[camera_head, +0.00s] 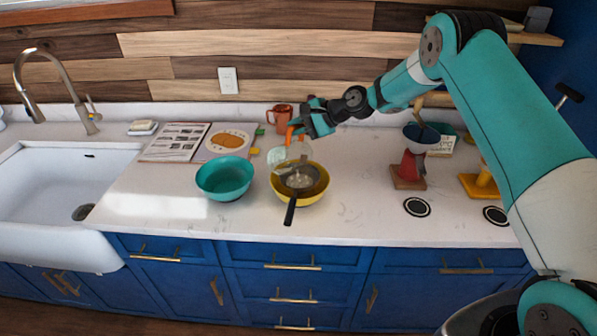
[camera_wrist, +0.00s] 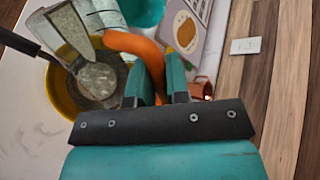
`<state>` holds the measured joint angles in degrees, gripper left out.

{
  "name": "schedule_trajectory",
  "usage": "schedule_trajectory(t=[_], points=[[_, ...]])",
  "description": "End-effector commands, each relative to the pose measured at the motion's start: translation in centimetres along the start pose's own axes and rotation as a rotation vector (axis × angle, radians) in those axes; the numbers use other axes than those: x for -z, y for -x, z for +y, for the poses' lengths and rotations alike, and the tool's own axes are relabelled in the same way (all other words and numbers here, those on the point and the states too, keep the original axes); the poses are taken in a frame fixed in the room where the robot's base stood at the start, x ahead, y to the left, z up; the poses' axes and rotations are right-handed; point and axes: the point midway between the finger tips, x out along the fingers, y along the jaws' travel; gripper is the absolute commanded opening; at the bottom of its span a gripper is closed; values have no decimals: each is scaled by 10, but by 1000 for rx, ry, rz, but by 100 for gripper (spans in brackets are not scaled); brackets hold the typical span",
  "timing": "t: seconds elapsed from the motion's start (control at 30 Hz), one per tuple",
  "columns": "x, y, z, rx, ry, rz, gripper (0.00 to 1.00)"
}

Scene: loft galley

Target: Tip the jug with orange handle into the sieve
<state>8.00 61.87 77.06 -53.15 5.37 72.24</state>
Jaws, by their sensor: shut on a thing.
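My gripper (camera_head: 299,129) is shut on the orange handle (camera_wrist: 143,48) of a clear jug (camera_head: 279,155). In the wrist view the jug (camera_wrist: 72,28) is tilted, with its mouth end toward the sieve. The sieve (camera_head: 299,181) has a dark mesh and a long black handle (camera_head: 290,212) pointing to the front. It rests over a yellow bowl (camera_head: 318,194). Pale grainy stuff (camera_wrist: 97,80) shows in the sieve. The jug is above the back left of the bowl. How much is left in the jug I cannot tell.
A teal bowl (camera_head: 225,180) stands left of the yellow bowl. An orange-brown mug (camera_head: 281,117) stands behind, near an open book (camera_head: 176,142). A red stand with a dark bowl (camera_head: 421,138) is at the right. The front counter is mostly clear.

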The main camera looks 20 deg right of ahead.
Motion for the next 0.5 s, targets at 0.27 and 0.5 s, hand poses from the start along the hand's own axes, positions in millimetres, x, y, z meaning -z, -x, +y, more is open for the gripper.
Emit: schedule_trajectory(t=[0.27, 0.5], points=[[4, 3, 0, 1, -26, -16, 0], [8, 5, -1, 2, -48, -30, 0]])
